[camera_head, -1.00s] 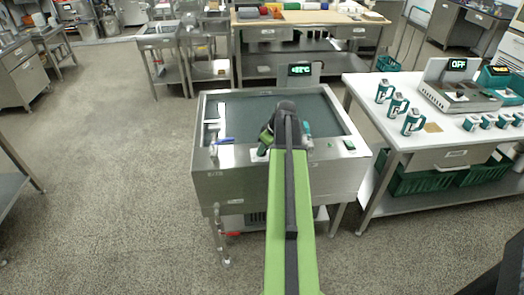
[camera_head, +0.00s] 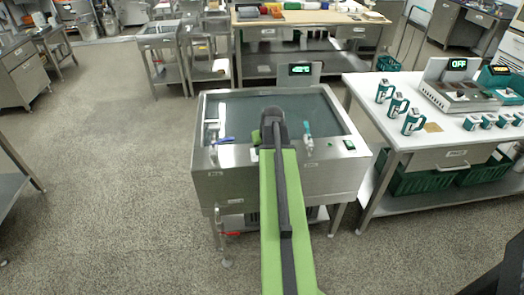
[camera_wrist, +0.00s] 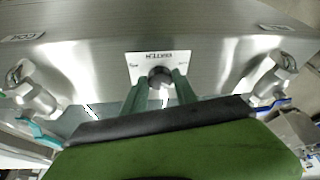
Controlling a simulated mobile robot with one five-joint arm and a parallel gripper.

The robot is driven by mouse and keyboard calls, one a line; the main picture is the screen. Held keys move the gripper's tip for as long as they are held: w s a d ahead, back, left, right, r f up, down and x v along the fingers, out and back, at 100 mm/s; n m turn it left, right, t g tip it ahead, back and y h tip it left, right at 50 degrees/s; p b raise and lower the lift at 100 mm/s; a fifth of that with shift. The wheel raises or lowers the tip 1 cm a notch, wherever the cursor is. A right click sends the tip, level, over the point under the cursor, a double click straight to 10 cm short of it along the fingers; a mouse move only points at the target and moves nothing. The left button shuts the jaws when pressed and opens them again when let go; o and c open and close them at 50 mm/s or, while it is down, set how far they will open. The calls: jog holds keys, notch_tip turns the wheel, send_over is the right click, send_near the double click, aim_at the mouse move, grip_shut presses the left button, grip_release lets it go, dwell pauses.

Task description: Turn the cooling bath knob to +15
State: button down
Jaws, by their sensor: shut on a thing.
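The cooling bath (camera_head: 222,184) is a steel tank with a dark top, in the middle of the head view. Its green display (camera_head: 299,70) stands at the back right; the digits are too small to read surely. My gripper is hidden behind my arm in the head view, at the bath's front. In the wrist view my gripper (camera_wrist: 160,82) has its two green fingers on either side of the small dark round knob (camera_wrist: 161,74), shut on it. A white label plate (camera_wrist: 140,61) lies behind the knob. The knob's pointer cannot be made out.
Chrome taps flank the knob: one with a teal lever (camera_wrist: 40,133), one with a blue lever (camera_wrist: 273,104). A white table (camera_head: 364,88) with green-handled mugs (camera_head: 398,105) stands to the right. Open floor lies left of the bath.

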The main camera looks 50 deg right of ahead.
jog(key=m, duration=0.2)
jog(key=m+g+h, duration=0.1)
jog(key=m, duration=0.2)
jog(key=shift+w+a+h, duration=0.2)
jog(key=shift+h, duration=0.1)
dwell(0.5)
jog(key=c, duration=1)
grip_release()
jog(key=shift+o, duration=0.2)
jog(key=p+v, duration=1.6)
jog(key=v, duration=0.1)
jog(key=shift+r, duration=0.2)
jog(key=shift+w+a, duration=0.1)
jog(key=shift+a, duration=0.05)
